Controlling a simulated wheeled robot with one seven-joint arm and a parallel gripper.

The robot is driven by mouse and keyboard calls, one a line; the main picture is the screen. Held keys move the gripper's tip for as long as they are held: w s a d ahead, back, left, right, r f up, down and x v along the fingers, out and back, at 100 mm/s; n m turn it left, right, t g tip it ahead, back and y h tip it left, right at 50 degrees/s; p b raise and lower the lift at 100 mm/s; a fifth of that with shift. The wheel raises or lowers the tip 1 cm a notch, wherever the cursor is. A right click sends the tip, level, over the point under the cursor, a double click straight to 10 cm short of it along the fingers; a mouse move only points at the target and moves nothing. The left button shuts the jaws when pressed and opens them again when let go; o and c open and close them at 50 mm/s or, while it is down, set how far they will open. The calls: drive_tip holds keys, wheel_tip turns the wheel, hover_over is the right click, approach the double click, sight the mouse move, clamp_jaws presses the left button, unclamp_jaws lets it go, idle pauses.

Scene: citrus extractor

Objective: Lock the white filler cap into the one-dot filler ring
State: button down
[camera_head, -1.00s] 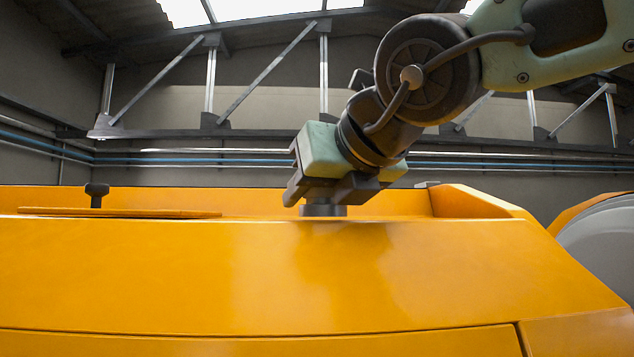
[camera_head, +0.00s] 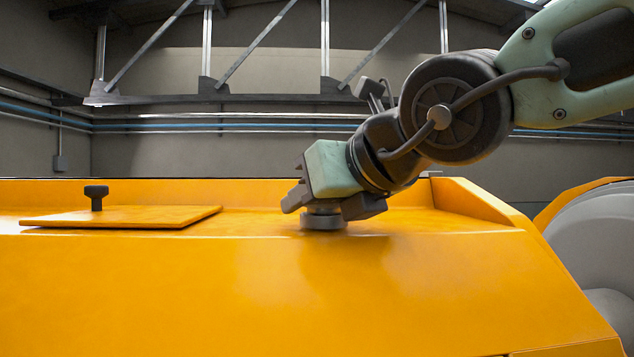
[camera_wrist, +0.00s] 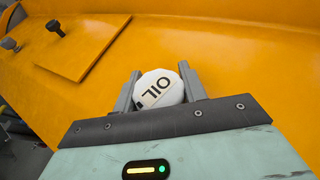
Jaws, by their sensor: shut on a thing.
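In the head view my gripper (camera_head: 322,206) is tilted and low over the yellow machine's top. A short round grey piece (camera_head: 324,220), which looks like a filler ring, stands on the machine right under the fingers. The white cap is hidden by the fingers there. I cannot see dots on the ring, nor tell how the cap is seated.
A yellow lid plate (camera_head: 125,217) with a dark knob (camera_head: 96,195) lies to the left on the machine top (camera_head: 250,222). A raised yellow edge (camera_head: 480,205) stands to the right. The top between plate and gripper is clear.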

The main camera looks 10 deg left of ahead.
drive_tip(key=shift+f+p, duration=0.2)
drive_tip(key=shift+p, duration=0.85)
drive_tip(key=shift+f, duration=0.15)
drive_tip(key=c, duration=0.7)
unclamp_jaws()
drive_tip(key=shift+r, duration=0.25)
